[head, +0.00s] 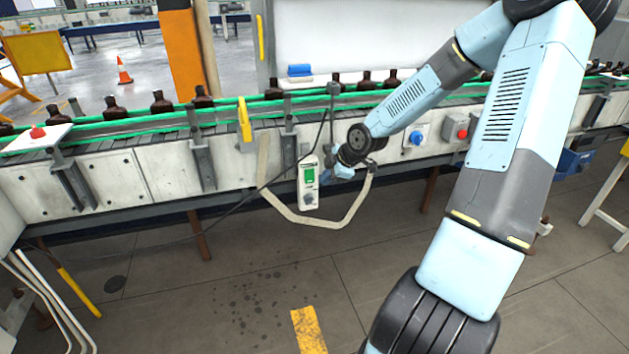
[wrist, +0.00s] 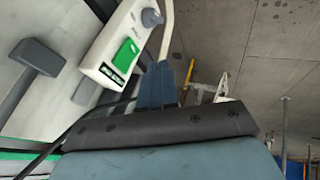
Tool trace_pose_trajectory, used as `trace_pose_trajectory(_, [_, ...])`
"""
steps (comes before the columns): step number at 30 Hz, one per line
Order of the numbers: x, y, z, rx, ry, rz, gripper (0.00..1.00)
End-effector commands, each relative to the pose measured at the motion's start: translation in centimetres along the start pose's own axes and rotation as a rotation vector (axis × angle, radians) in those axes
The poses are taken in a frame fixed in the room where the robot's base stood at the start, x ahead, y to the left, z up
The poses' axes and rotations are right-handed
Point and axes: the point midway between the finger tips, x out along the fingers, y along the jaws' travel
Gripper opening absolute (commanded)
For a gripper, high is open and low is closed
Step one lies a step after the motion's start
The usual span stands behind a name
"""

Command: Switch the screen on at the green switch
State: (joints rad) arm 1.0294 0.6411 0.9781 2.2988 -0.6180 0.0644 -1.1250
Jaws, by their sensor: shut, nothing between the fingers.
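A white control box (head: 309,190) hangs at the front of the conveyor in the head view. It carries a green switch (head: 309,176) and a grey knob (head: 308,198) below it. In the wrist view the box lies tilted at upper left, with the green switch (wrist: 125,53), the grey knob (wrist: 151,18) and a small dark panel with pale marks, seemingly the screen (wrist: 111,74). I cannot tell whether it is lit. My gripper (head: 326,176) is shut and empty, just right of the box. Its blue fingers (wrist: 157,84) appear beside the box, apart from the green switch.
A pale bent rail (head: 318,222) loops around the box, close to my gripper. A dark cable (head: 240,204) runs from the left. A blue button (head: 416,137) and a red button (head: 461,132) sit on the conveyor front. Brown bottles (head: 158,103) stand on the green-railed conveyor.

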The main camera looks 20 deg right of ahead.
Motion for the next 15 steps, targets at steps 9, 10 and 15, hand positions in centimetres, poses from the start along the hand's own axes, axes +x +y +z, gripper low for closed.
trace_pose_trajectory(9, [2.7,-0.1,-0.1,-0.002,0.001,-0.003,0.0])
trace_pose_trajectory(10, [3.0,-0.1,-0.1,-0.002,0.001,-0.003,0.0])
trace_pose_trajectory(15, [4.5,0.0,-0.1,-0.003,0.002,-0.002,0.0])
